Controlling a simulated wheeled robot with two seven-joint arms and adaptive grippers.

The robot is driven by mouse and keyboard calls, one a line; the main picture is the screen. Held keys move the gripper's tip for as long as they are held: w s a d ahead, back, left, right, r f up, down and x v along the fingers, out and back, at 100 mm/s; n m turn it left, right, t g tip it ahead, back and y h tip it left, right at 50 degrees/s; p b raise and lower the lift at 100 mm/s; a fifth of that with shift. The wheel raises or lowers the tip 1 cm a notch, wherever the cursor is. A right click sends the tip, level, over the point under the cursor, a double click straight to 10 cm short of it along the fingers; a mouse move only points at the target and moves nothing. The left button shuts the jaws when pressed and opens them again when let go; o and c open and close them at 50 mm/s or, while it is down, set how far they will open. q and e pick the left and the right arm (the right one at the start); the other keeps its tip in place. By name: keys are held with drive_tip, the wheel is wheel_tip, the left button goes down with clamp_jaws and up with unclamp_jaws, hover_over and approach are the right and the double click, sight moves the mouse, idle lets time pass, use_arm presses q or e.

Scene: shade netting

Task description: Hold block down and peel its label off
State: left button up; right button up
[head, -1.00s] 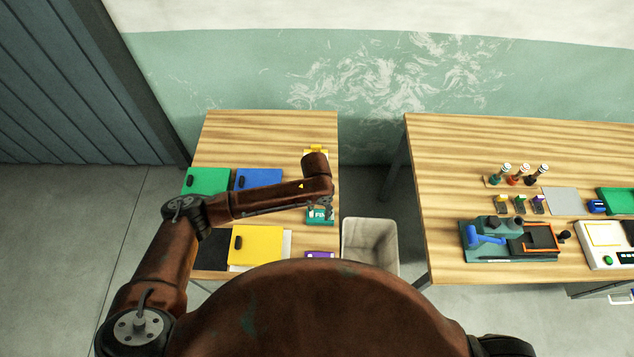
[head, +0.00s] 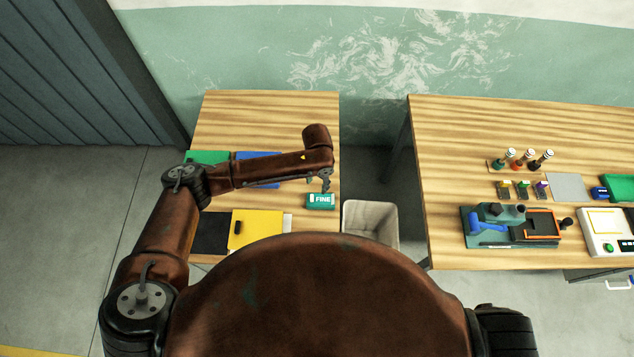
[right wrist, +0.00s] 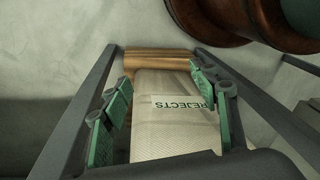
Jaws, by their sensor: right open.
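The teal block (head: 321,202) lies near the right edge of the left table, with a white label reading FINE (head: 322,198) on it. My left gripper (head: 319,184) hangs just behind and above the block in the head view. Its two fingers show apart with nothing seen between them; whether they touch the block is hard to tell. My right gripper (right wrist: 161,108) is open and empty in the right wrist view, facing a pale bin marked REJECTS. It is out of the head view.
The pale bin (head: 370,222) stands in the gap between the tables. A yellow folder (head: 257,230), green folder (head: 207,157) and blue folder (head: 258,157) lie left of the block, partly hidden. The right table holds a teal-and-blue device (head: 495,226) and stamps.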

drive_tip(key=w+a+r+n+y, duration=0.1)
drive_tip(key=w+a+r, duration=0.2)
drive_tip(key=w, duration=0.2)
drive_tip(key=w+a+r+n+y, duration=0.2)
drive_tip(key=w+a+r, duration=0.1)
drive_tip(key=w, duration=0.2)
drive_tip(key=n+y, duration=0.7)
drive_tip(key=n, duration=0.4)
approach(326, 199)
drive_tip(key=f, duration=0.2)
drive_tip(key=x, duration=0.3)
drive_tip(key=r+x, duration=0.1)
drive_tip(key=x, duration=0.5)
drive_tip(key=shift+a, duration=0.8)
drive_tip(key=shift+a+f, duration=0.1)
drive_tip(key=shift+a, duration=0.05)
use_arm(q)
drive_tip(key=shift+s+r, duration=0.25)
drive_tip(key=shift+s, duration=0.25)
use_arm(e)
drive_tip(key=shift+c, duration=0.4)
